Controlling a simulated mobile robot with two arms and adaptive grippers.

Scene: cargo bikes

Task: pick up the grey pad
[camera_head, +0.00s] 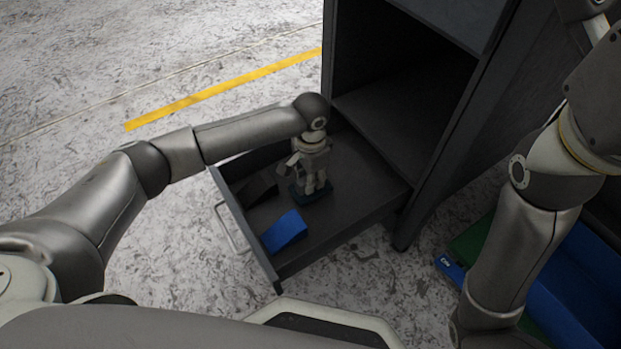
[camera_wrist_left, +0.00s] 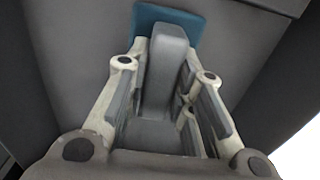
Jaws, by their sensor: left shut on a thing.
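In the head view my left gripper (camera_head: 311,180) points down into an open dark drawer (camera_head: 350,215). In the left wrist view the grey pad (camera_wrist_left: 166,65) stands between the two fingers of my left gripper (camera_wrist_left: 168,95), which is shut on it. A flat teal piece (camera_wrist_left: 190,20) shows at the pad's far end; I cannot tell if they are joined. In the head view a dark teal edge (camera_head: 314,195) shows under the fingers, and the gripper hides most of the pad. My right arm shows at the right, but its gripper is out of view.
A blue wedge-shaped block (camera_head: 285,232) and a black block (camera_head: 258,189) lie in the drawer. The dark cabinet (camera_head: 465,105) stands behind it. Blue and green items (camera_head: 470,240) lie at the lower right. The floor to the left is clear, with a yellow line (camera_head: 222,90).

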